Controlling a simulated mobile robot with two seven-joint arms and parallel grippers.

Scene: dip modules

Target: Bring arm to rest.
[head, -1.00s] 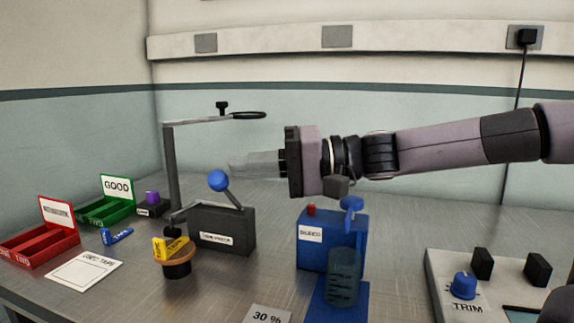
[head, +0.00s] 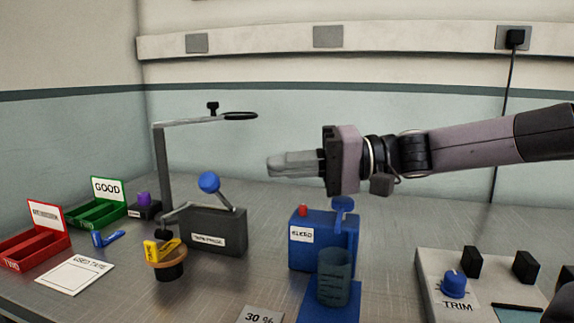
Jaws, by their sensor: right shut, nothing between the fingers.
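My right arm reaches in from the right in the head view. Its gripper (head: 292,163) points left, with its pale fingers together and nothing between them. It hangs in the air above the bench, apart from everything, over the space between the grey lever box (head: 222,232) with the blue ball knob and the blue box (head: 311,256) with the red button. My left gripper is not in view.
A tall stand (head: 165,180) with a ring on its arm rises left of the gripper. The TRIM panel (head: 440,293) is at right. Red (head: 30,250) and green (head: 97,213) trays are at left. The back right bench is clear.

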